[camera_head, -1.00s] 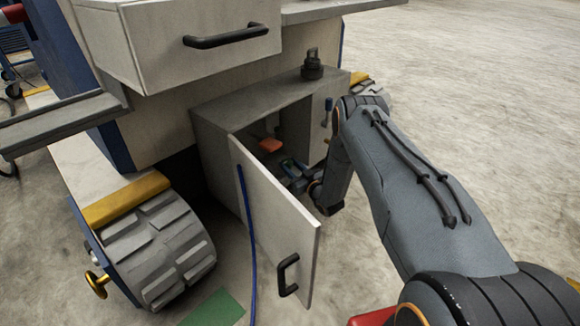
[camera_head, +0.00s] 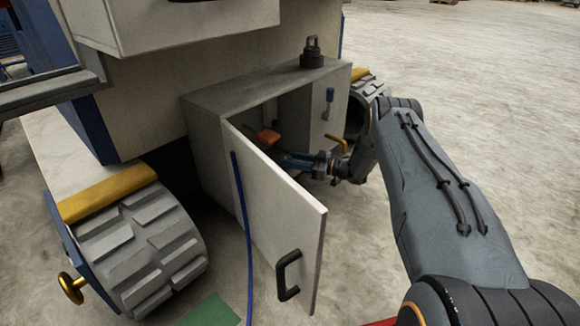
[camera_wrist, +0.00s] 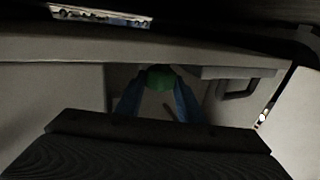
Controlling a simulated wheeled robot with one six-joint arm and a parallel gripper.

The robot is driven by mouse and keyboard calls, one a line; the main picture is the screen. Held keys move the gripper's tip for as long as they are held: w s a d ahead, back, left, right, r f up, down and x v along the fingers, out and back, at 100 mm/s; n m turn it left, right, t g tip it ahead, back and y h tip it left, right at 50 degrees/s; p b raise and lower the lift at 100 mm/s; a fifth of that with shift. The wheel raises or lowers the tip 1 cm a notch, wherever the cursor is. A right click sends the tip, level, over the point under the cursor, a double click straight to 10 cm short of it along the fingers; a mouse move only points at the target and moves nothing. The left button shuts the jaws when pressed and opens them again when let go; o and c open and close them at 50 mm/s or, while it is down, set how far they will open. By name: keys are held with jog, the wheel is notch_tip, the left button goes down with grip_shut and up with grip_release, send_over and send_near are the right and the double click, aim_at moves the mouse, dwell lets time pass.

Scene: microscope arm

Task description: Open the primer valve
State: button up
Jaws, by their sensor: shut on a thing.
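My gripper (camera_head: 287,157) reaches from the right into the open cabinet (camera_head: 240,86). In the wrist view its two blue fingers (camera_wrist: 158,98) are shut on a green part (camera_wrist: 160,78). I cannot tell whether this part is the primer valve; the head view does not show it clearly. An orange-red piece (camera_head: 267,137) is inside the cabinet, just left of the fingers. A blue lever (camera_head: 330,97) is on the cabinet's right front, with a yellow handle (camera_head: 337,142) lower down.
The cabinet door (camera_head: 272,215) stands open toward me, with a black handle (camera_head: 288,276) and a blue hose (camera_head: 243,230) beside it. A black fitting (camera_head: 312,54) stands on the cabinet top. A treaded wheel (camera_head: 140,250) is at the left.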

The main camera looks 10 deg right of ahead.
jog(key=shift+w+f+n+g+y+b, duration=0.1)
jog(key=shift+w+n+g+y+b, duration=0.05)
jog(key=shift+n+g+y+b, duration=0.55)
jog(key=o, duration=1.1)
jog(key=shift+c, duration=0.2)
jog(key=shift+r+p, duration=0.2)
jog(key=shift+p, duration=0.1)
